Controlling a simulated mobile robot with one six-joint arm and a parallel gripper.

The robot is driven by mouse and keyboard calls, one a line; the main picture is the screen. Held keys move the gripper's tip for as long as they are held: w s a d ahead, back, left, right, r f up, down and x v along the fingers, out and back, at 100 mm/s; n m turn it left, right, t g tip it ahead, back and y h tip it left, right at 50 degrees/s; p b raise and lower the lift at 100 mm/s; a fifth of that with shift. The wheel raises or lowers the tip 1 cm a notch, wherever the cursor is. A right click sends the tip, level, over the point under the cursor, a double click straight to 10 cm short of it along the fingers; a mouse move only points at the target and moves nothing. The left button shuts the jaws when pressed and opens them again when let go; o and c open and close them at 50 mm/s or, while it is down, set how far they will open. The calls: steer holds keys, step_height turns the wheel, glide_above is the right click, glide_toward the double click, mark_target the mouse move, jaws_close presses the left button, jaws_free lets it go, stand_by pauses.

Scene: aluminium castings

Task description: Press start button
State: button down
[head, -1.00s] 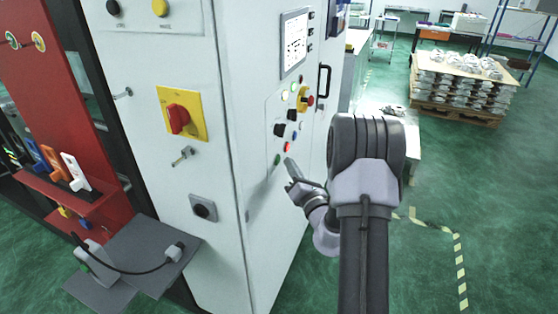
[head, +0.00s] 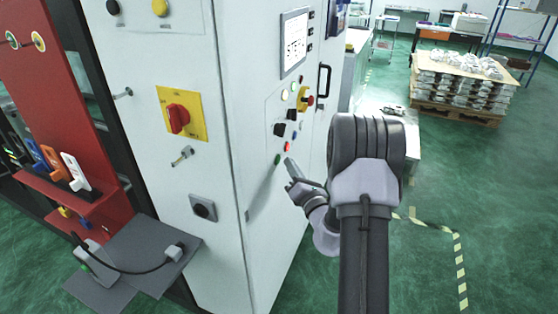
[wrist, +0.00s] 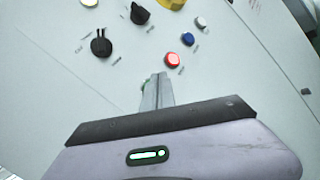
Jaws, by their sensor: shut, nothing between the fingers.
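The green button (head: 277,160) sits low on the white cabinet's side panel; I take it for the start button. In the wrist view only a sliver of green (wrist: 144,86) shows behind my fingers. A red button (head: 287,147) is just above and right of it, and it also shows in the wrist view (wrist: 172,60). My gripper (head: 288,163) is shut and empty, its tips close to the panel by the green button. I cannot tell whether the tips touch it.
The panel also carries a blue button (head: 295,135), a black knob (head: 279,129) and a red emergency stop (head: 308,100) on yellow. A door handle (head: 323,80) stands out further along. A pallet of castings (head: 460,85) stands at the back right. Green floor is free at right.

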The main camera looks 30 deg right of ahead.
steer(key=shift+w+a, duration=0.1)
stand_by(0.6)
steer(key=shift+w+a, duration=0.15)
steer(key=shift+w, duration=0.1)
steer(key=shift+w+a+p, duration=0.25)
steer(key=shift+w+p, duration=0.1)
stand_by(0.6)
stand_by(0.4)
steer(key=shift+s+d, duration=0.45)
steer(key=shift+s, duration=0.25)
steer(key=s+d, duration=0.1)
steer(key=s, duration=0.1)
steer(key=s+d+b, duration=0.1)
steer(key=s+d, duration=0.1)
steer(key=shift+s, duration=0.1)
stand_by(0.7)
